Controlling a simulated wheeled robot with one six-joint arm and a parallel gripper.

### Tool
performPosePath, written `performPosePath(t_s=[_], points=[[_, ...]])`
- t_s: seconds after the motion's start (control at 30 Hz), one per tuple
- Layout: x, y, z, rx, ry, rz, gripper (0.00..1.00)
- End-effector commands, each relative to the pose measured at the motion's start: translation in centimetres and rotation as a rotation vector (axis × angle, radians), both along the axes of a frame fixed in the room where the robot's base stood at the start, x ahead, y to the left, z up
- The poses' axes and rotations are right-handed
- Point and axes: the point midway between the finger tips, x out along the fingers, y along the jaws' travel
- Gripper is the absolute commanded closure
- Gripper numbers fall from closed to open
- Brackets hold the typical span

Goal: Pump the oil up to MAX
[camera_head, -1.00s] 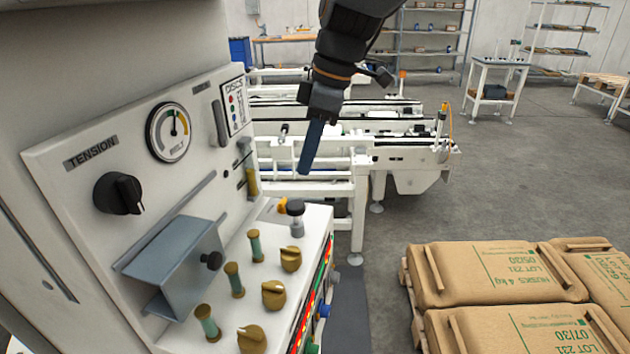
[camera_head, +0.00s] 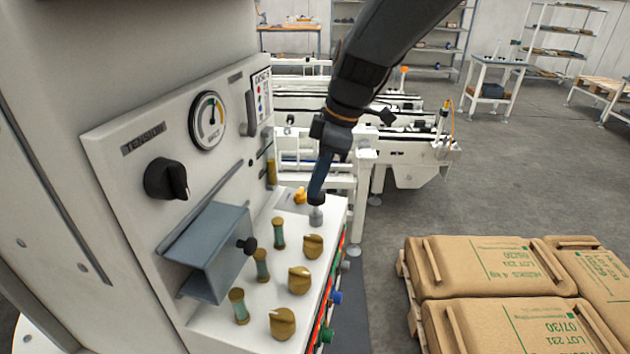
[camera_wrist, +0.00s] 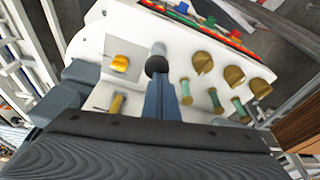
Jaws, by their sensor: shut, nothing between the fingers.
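The oil pump, a grey plunger (camera_head: 316,215) with a black cap, stands upright at the far end of the white console shelf. My gripper (camera_head: 317,192) is shut and empty, its blue fingers pointing down with the tips at the black cap. In the wrist view the black cap (camera_wrist: 157,64) sits just at the tips of my gripper (camera_wrist: 159,80); I cannot tell whether they press on it. An amber tube (camera_head: 271,171), which may be the oil sight glass, stands on the panel beyond; it also shows in the wrist view (camera_wrist: 116,104). No MAX mark is readable.
The panel holds a TENSION knob (camera_head: 166,180), a dial gauge (camera_head: 208,121) and a grey box cover (camera_head: 205,250). Brass knobs (camera_head: 299,280) and green tubes (camera_head: 261,265) crowd the shelf. A yellow-orange part (camera_head: 300,195) lies near the pump. Sacks (camera_head: 485,267) stand right.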

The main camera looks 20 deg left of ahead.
Motion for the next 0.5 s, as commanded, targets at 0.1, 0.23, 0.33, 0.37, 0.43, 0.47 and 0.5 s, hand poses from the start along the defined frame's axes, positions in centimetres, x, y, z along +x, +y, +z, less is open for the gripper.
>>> performPosePath(t_s=[0.1,0.23,0.33,0.37,0.43,0.47,0.5], points=[[0.5,-0.6,-1.0,0.004,0.003,-0.004,1.0],[0.5,-0.6,-2.4,0.003,0.004,-0.003,1.0],[0.3,-0.4,-3.1,0.0,0.002,-0.004,1.0],[0.2,-0.3,-3.1,-0.001,0.002,-0.004,1.0],[0.1,-0.2,-3.1,-0.002,0.001,-0.003,1.0],[0.0,-0.1,-3.1,-0.003,0.001,-0.003,1.0],[0.0,0.0,-3.1,-0.003,0.0,-0.002,1.0]])
